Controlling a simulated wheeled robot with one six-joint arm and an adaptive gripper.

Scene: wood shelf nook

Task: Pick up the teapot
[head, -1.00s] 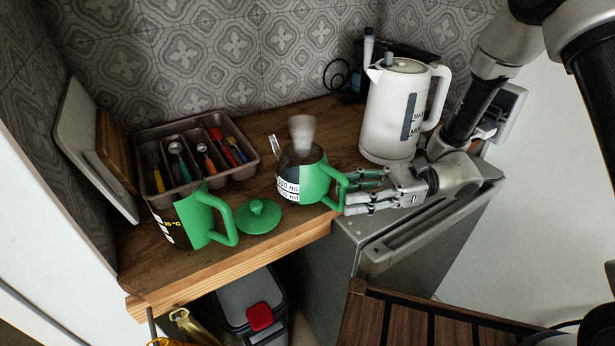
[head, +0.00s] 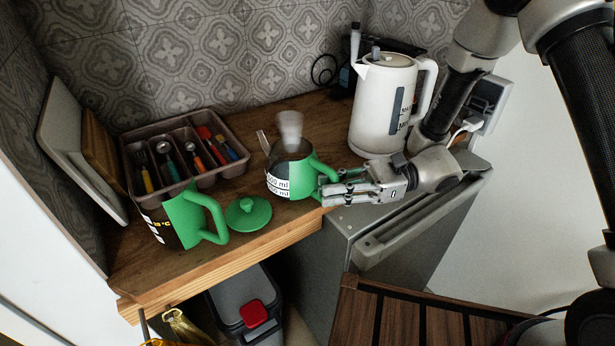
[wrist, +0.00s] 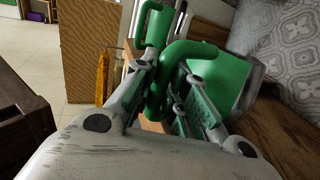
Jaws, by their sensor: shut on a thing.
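The teapot (head: 283,181), a glass pot with a green back, ml markings and a green handle, stands upright on the wooden counter. A pale translucent cylinder sticks up from its top. My gripper (head: 328,188) reaches in from the right and is shut on the teapot's handle. In the wrist view the green handle (wrist: 186,50) passes between the fingers of my gripper (wrist: 168,98), and the green body shows behind. A green lid (head: 248,214) lies on the counter left of the teapot. The fingers partly hide the handle.
A second green-handled jug (head: 184,217) stands at the left front. Behind it is a cutlery tray (head: 236,171). A white kettle (head: 383,105) stands close behind my gripper. Boards (head: 75,140) lean at the left wall. The counter's front edge (head: 220,262) is near.

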